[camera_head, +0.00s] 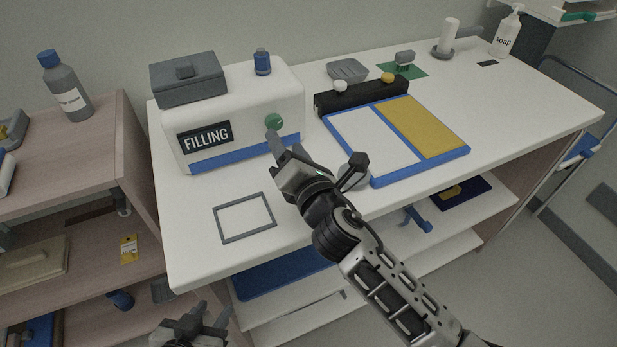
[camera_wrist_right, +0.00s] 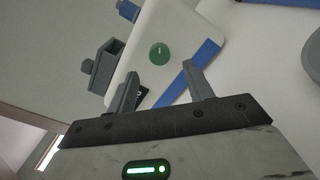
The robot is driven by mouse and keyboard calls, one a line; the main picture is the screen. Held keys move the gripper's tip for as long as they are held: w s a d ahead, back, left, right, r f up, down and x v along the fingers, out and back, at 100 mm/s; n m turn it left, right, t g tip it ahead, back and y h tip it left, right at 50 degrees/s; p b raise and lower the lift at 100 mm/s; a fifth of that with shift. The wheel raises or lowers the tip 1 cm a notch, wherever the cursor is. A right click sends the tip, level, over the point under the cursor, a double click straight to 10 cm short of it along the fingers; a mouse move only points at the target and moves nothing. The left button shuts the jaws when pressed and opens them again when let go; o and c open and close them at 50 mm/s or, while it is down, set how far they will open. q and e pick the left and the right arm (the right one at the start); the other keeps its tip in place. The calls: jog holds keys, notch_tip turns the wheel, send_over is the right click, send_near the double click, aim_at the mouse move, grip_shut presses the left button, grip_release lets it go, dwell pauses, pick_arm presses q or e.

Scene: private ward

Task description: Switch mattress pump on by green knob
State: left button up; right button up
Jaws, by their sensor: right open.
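The mattress pump (camera_head: 240,108) is a white box with a blue stripe on the left of the white table. Its dark display reads "FILLING". The green knob (camera_head: 273,121) sits on its front face, right of the display; a pale mark shows on it in the right wrist view (camera_wrist_right: 159,53). My right gripper (camera_head: 286,143) is open, its fingertips just in front of and below the knob. In the right wrist view the knob lies beyond the gap between the fingers (camera_wrist_right: 163,88), not between them. My left gripper (camera_head: 212,312) is open and empty, low at the bottom edge.
A grey box (camera_head: 187,78) and a blue-capped item (camera_head: 262,62) top the pump. A blue-edged white and yellow board (camera_head: 464,150) lies to the right, with a black block (camera_head: 362,97) behind it. A grey frame (camera_head: 245,218) lies in front of the pump.

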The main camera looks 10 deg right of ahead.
jog(key=b+v, duration=0.1)
jog(key=v, duration=0.9)
jog(key=shift+s, duration=0.1)
pick_arm(q)
jog(key=shift+s+f, duration=0.25)
jog(key=shift+f, duration=0.15)
jog(key=shift+w+r, duration=0.1)
jog(key=shift+w, duration=0.05)
